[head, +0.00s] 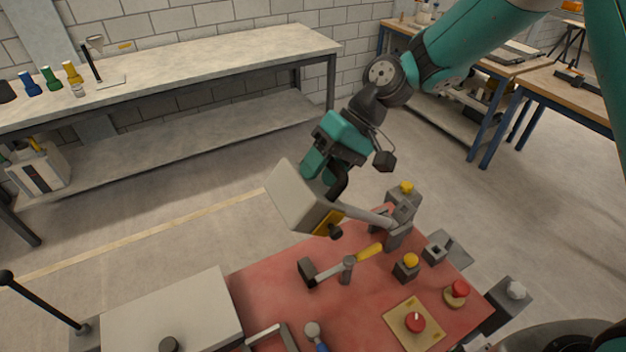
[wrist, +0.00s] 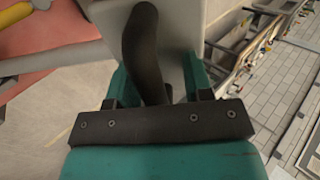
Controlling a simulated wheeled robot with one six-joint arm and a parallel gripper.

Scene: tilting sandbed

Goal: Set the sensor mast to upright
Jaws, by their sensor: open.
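The sensor mast leans far over to the left, near horizontal. Its pale box head (head: 295,197) with a yellow panel is at the left end of a grey pole (head: 368,215), which runs to a grey bracket (head: 402,212) at the table's back edge. A dark curved handle (wrist: 143,45) stands on the box in the wrist view. My gripper (head: 334,180) is at the box's upper right side in the head view. In the wrist view my open gripper (wrist: 150,85) has the handle between its teal fingers; contact cannot be told.
A light grey box (head: 175,315) stands at the left. A long workbench (head: 200,60) is behind, with bare floor between.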

